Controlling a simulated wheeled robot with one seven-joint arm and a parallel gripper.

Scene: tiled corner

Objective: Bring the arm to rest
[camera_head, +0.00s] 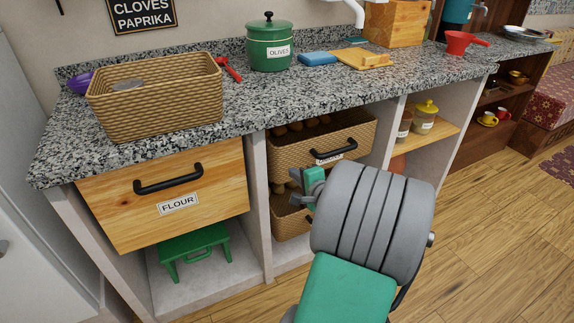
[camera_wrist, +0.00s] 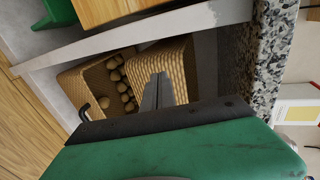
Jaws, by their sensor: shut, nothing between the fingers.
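My gripper (camera_head: 312,184) is in front of the counter's open shelf bay, close to the wicker drawers, with my grey and green arm reaching up from the bottom of the head view. In the wrist view its fingers (camera_wrist: 158,90) are together and empty. They point toward the upper wicker drawer (camera_head: 350,135), which has a black handle and a label. A lower wicker drawer (camera_head: 288,223) sits below it, partly hidden by my arm. In the wrist view a wicker drawer (camera_wrist: 75,88) holds several round brown items. Whether my gripper touches a drawer I cannot tell.
The granite counter (camera_head: 180,147) carries a wicker basket (camera_head: 160,105), a green olives pot (camera_head: 269,45) and a red scoop (camera_head: 462,42). The wooden flour drawer (camera_head: 215,185) is left of my gripper, above a green stool (camera_head: 195,250). Wooden floor (camera_head: 490,240) is clear to the right.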

